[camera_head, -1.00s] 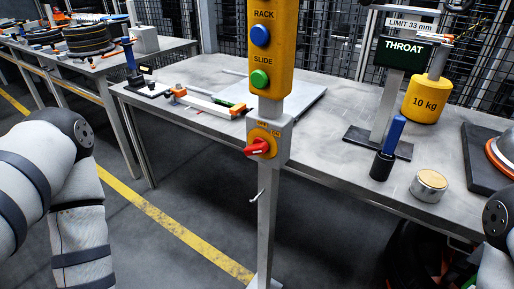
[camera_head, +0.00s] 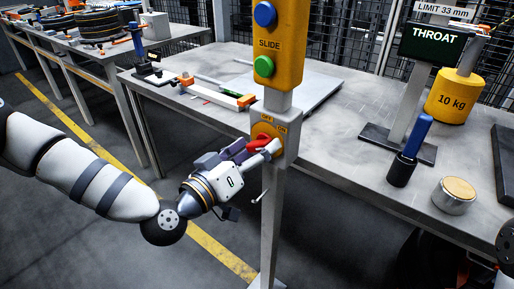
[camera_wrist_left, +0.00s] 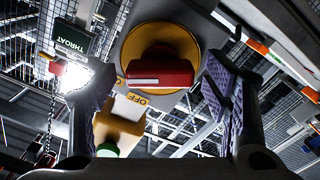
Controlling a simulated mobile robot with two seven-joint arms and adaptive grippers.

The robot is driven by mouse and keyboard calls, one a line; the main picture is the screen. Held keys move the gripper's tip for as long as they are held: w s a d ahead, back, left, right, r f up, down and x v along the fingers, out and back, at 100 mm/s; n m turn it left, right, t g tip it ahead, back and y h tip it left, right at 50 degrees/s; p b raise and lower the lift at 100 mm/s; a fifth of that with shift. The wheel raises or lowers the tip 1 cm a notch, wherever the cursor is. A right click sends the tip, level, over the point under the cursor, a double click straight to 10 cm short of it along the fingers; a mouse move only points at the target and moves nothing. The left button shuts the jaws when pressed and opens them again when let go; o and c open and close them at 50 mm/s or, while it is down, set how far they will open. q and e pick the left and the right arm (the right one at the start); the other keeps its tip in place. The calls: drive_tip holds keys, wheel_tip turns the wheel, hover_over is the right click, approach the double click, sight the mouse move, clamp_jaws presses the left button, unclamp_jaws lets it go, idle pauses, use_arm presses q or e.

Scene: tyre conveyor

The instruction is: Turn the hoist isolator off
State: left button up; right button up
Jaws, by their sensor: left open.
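The hoist isolator is a red rotary handle (camera_head: 258,143) on a yellow plate (camera_head: 268,131), fixed to a grey box on a post. OFF and ON labels sit at the plate's edge. My left gripper (camera_head: 260,149) is at the handle, with its fingers apart. In the left wrist view, the red handle (camera_wrist_left: 160,73) lies across the picture in front of the yellow plate (camera_wrist_left: 160,38). The open fingers of my left gripper (camera_wrist_left: 160,95) stand on either side of it, with visible gaps. The OFF label (camera_wrist_left: 136,98) shows below the handle. My right gripper is out of view.
A yellow pendant box with blue (camera_head: 265,14) and green (camera_head: 264,66) buttons sits above the isolator. The grey workbench (camera_head: 330,145) behind holds a THROAT sign (camera_head: 436,44), a 10 kg weight (camera_head: 456,97), a blue-handled tool (camera_head: 408,150) and a round tin (camera_head: 454,195).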

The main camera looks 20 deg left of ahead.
use_arm(q)
drive_tip(key=shift+w+d, duration=0.1)
drive_tip(key=shift+w, duration=0.2)
drive_tip(key=shift+c, duration=0.6)
drive_tip(key=c, duration=1)
drive_tip(key=shift+c, duration=0.2)
